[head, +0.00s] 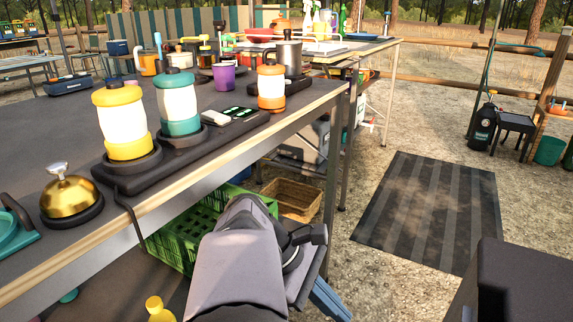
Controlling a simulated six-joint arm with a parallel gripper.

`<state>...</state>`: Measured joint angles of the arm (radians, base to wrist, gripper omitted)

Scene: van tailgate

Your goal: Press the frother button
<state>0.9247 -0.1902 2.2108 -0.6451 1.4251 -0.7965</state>
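I cannot clearly make out a frother or its button in the head view. A thin blue upright stick (158,44) stands by an orange mug (148,64) towards the back of the table; I cannot tell what it is. My gripper (328,299) is low at the bottom centre, beyond my grey arm link. Its blue finger parts point down and to the right, beside and below the table edge, apart from everything on the table. The arm hides part of it, and I cannot tell whether it is open.
The dark table (50,125) carries a brass bell (70,194), a yellow lantern (123,120) and a teal lantern (178,100) on a black dock, an orange lantern (271,88) and a steel pot (289,57). A green crate (180,235) and a wicker basket (293,196) sit below. A striped mat (430,210) lies on open ground.

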